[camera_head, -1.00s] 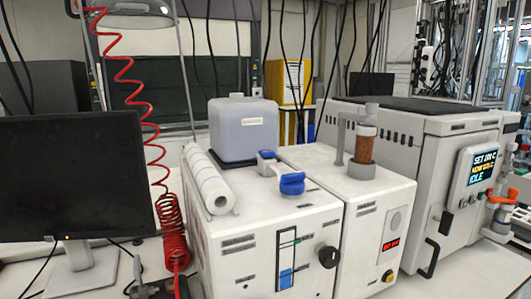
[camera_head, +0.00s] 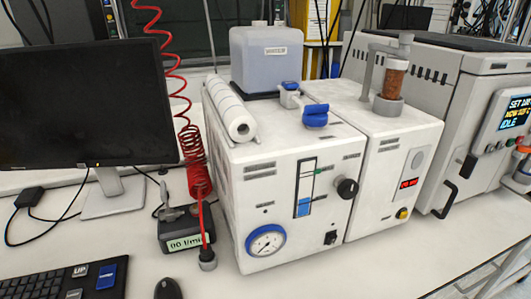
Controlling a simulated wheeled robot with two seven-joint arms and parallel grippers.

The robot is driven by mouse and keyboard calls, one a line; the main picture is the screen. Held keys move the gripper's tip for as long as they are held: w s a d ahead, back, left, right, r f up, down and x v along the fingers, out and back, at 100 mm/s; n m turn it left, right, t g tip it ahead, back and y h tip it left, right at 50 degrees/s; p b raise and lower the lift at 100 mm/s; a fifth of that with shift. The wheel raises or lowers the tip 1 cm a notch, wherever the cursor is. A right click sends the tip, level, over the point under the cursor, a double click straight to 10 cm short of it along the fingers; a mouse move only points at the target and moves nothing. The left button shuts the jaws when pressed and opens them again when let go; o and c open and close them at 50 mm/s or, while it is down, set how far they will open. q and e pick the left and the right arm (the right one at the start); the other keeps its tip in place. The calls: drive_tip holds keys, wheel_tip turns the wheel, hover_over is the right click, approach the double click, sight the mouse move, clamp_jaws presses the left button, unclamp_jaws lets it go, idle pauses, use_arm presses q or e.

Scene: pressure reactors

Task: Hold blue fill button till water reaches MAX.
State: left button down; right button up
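The white machine (camera_head: 280,160) in the middle has a vertical level window (camera_head: 306,178) on its front. Blue water (camera_head: 303,208) fills roughly its lower third, below a small green mark (camera_head: 318,171) near the upper part. A large blue knob-like part (camera_head: 315,115) stands on top of the machine, with a smaller blue-topped fitting (camera_head: 290,90) beside it. No label shows which blue part is the fill button. Neither of my grippers is in view, and nothing touches the blue parts.
A translucent tank (camera_head: 266,58) and a white roll (camera_head: 232,108) sit on the machine. A blue-rimmed dial (camera_head: 266,242) and black knob (camera_head: 347,188) are on its front. A monitor (camera_head: 80,105), keyboard (camera_head: 60,284) and flow meter (camera_head: 186,235) stand left.

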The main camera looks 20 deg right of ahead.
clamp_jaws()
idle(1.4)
